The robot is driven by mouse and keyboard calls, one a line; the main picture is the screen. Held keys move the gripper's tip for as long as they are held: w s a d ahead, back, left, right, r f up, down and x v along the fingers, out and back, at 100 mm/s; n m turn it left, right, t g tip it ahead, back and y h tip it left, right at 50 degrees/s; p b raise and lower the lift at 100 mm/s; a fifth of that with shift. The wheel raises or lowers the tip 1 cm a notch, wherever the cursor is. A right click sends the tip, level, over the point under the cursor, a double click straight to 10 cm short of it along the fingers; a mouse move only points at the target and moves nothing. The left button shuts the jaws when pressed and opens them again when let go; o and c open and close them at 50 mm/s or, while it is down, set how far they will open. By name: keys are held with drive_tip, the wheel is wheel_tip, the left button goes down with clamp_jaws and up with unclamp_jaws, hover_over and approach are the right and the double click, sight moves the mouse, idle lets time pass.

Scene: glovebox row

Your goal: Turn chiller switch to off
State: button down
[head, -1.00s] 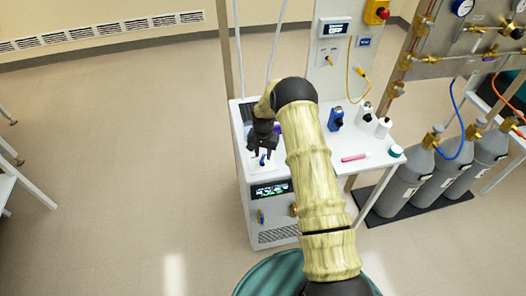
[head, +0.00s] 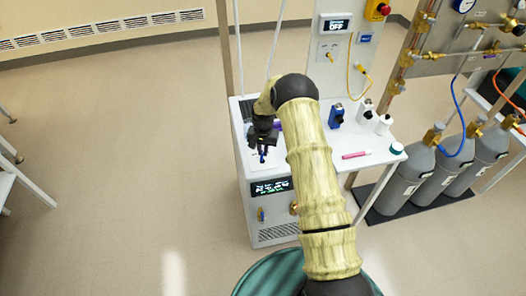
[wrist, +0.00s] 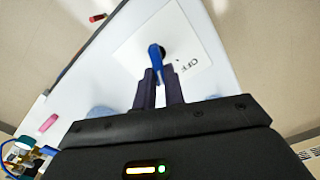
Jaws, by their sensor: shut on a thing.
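The chiller (head: 262,228) is a white cabinet with a dark display (head: 271,187) on its front. On its top lies a white plate (wrist: 136,48) with letters that appear to read OFF in the wrist view. The chiller switch, a blue handle (wrist: 154,54) on a dark round base, sits on this plate. My gripper (wrist: 157,73) points down at it, with its dark fingers shut on the blue handle. In the head view my gripper (head: 262,151) partly hides the switch and plate. The handle's exact angle to the label is hard to tell.
A blue item (head: 336,115), white bottles (head: 383,124), a pink marker (head: 356,155) and a teal-lidded jar (head: 397,149) stand or lie on the bench to the right. Grey gas cylinders (head: 408,182) stand farther right.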

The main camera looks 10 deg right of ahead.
drive_tip(key=shift+a+f+n+b, duration=0.1)
drive_tip(key=shift+f+n+b, duration=0.05)
drive_tip(key=shift+n+b, duration=0.75)
drive_tip(key=shift+a+n+b, duration=0.15)
drive_tip(key=shift+n+b, duration=0.6)
drive_tip(key=shift+n, duration=0.75)
drive_tip(key=c, duration=1.5)
unclamp_jaws()
drive_tip(key=shift+r, duration=0.3)
wheel_tip(320, 180, up, 17)
drive_tip(key=b, duration=0.3)
drive_tip(key=shift+r+b, duration=0.1)
drive_tip(key=shift+b, duration=0.2)
